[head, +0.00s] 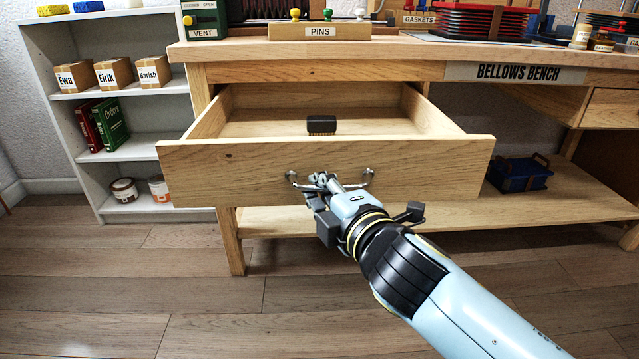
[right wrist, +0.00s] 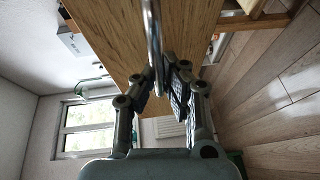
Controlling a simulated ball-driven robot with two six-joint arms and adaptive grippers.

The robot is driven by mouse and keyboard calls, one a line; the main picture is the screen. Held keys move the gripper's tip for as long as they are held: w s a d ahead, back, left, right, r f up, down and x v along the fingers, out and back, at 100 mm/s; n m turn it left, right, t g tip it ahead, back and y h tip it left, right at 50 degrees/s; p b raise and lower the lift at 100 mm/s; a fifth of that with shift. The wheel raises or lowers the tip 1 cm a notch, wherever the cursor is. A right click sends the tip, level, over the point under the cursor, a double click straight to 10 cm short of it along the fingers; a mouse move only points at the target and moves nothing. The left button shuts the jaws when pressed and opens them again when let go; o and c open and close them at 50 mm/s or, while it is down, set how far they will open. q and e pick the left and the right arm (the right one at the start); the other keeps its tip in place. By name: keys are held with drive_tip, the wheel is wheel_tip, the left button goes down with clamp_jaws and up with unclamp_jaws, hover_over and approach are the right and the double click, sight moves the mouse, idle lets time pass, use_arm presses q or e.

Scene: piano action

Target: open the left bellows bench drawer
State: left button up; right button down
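The left bellows bench drawer (head: 230,165) stands pulled well out under the bench top, and its inside shows from above. A metal bow handle (head: 293,180) is fixed to its front; it also shows in the right wrist view (right wrist: 153,35). My right gripper (head: 322,181) is at the handle's middle. In the right wrist view its fingers (right wrist: 159,78) are closed in on both sides of the handle bar, shut on it. The wooden drawer front (right wrist: 115,35) is just beyond the fingers. My left gripper is in neither view.
A dark brush (head: 321,124) lies inside the drawer. The bench (head: 400,50) carries a pins box (head: 320,32) and other parts on top. A blue crate (head: 518,174) is on the lower shelf at right. A white shelf unit (head: 60,110) stands at left. The floor in front is clear.

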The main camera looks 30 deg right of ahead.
drive_tip(key=shift+r, duration=0.1)
drive_tip(key=c, duration=1.4)
unclamp_jaws()
drive_tip(key=shift+s, duration=0.15)
drive_tip(key=s, duration=0.4)
drive_tip(key=s+a, duration=0.1)
drive_tip(key=s, duration=0.2)
drive_tip(key=shift+r, duration=0.35)
